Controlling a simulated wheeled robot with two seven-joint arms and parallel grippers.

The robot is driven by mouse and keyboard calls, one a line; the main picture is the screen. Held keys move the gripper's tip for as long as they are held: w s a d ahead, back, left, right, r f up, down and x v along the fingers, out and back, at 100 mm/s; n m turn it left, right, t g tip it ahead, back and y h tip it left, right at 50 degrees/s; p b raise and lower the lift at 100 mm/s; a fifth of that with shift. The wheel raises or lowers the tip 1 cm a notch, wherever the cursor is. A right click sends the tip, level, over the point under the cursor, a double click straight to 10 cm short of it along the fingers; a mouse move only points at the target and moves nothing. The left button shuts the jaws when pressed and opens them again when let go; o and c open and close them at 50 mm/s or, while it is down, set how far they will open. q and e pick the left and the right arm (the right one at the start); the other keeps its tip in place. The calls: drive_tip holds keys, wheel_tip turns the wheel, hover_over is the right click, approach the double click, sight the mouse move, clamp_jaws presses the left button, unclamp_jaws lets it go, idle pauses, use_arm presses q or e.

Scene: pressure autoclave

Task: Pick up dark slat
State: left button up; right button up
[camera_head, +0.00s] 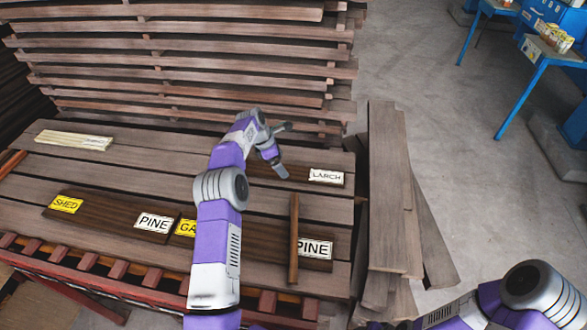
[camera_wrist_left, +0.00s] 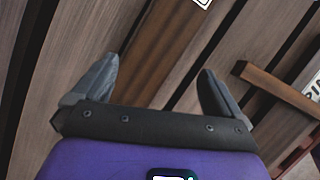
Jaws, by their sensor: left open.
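The dark slat (camera_head: 294,238) is a narrow dark reddish-brown strip lying across the front boards of the slatted table. It also shows at the right of the left wrist view (camera_wrist_left: 280,88), outside the fingers. My left gripper (camera_head: 281,150) is open and empty, above and behind the slat, over the board labelled LARCH (camera_head: 270,170). In the left wrist view the open fingers (camera_wrist_left: 160,68) frame a brown board (camera_wrist_left: 168,45). My right arm shows at the bottom right, but its gripper is not in view.
Dark labelled boards lie at the front: SHED (camera_head: 66,204), PINE (camera_head: 153,222) and another PINE (camera_head: 314,248). A pale slat bundle (camera_head: 73,140) and a reddish slat (camera_head: 11,163) lie left. Stacked timber (camera_head: 190,60) stands behind; loose planks (camera_head: 388,190) stand right of the table.

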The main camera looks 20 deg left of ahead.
sight(290, 172)
use_arm(q)
drive_tip(key=x, duration=0.5)
drive_tip(key=shift+w+d+f, duration=0.2)
drive_tip(key=shift+w+d, duration=0.1)
drive_tip(key=shift+w, duration=0.05)
drive_tip(key=c, duration=1.3)
drive_tip(key=shift+o, duration=0.2)
drive_tip(key=shift+r, duration=0.1)
